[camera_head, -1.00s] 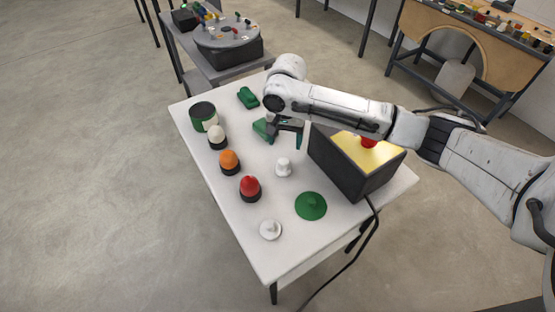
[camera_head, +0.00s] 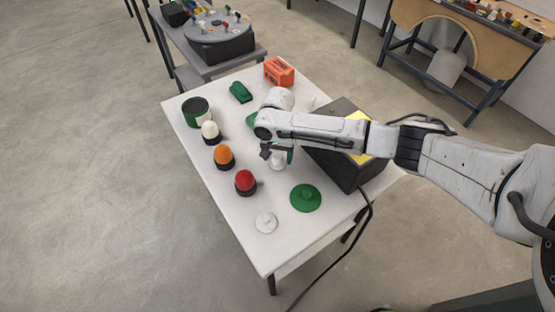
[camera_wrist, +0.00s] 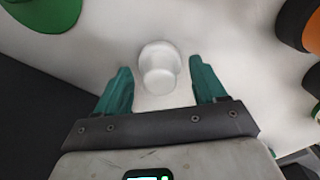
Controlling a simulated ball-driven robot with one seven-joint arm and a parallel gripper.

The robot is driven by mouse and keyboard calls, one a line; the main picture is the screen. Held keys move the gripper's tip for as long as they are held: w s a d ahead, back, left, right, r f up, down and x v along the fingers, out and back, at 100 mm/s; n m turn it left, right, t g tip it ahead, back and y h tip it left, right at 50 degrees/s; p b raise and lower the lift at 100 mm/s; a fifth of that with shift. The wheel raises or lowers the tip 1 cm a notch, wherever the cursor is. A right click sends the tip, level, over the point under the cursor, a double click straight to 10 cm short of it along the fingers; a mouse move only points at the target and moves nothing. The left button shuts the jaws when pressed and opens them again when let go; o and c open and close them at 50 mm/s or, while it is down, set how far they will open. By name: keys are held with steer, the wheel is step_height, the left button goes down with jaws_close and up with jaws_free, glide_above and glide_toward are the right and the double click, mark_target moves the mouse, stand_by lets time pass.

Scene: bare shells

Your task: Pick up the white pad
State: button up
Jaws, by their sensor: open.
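Two white pieces stand on the white table, and I cannot tell for certain which is the white pad. One is a small knob-like piece (camera_head: 278,163) near the middle, partly hidden by my gripper (camera_head: 277,152). In the wrist view this white piece (camera_wrist: 159,68) lies between my gripper's two green fingers (camera_wrist: 160,72), apart from both. My gripper is open and empty, above or around it; the height is unclear. The other is a flat white disc (camera_head: 266,222) with a small raised middle, near the table's front edge, clear of my gripper.
A black box with a yellow top (camera_head: 345,160) stands just right of my gripper. A green disc (camera_head: 306,198) lies in front of it. Red (camera_head: 245,181), orange (camera_head: 224,156) and white (camera_head: 210,131) domes on black bases line the left. An orange block (camera_head: 279,71) stands behind.

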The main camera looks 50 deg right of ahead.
mark_target(277, 155)
steer(key=shift+c, duration=0.3)
steer(key=c, duration=1.1)
steer(key=shift+o, duration=0.2)
steer(key=shift+r, duration=0.45)
jaws_close()
step_height(277, 155, up, 2)
steer(key=shift+r, duration=0.2)
steer(key=s+r, duration=0.9)
steer(key=s, duration=0.5)
steer(key=shift+d+r+b, duration=0.2)
steer(key=shift+r+b, duration=0.1)
steer(key=shift+r, duration=0.1)
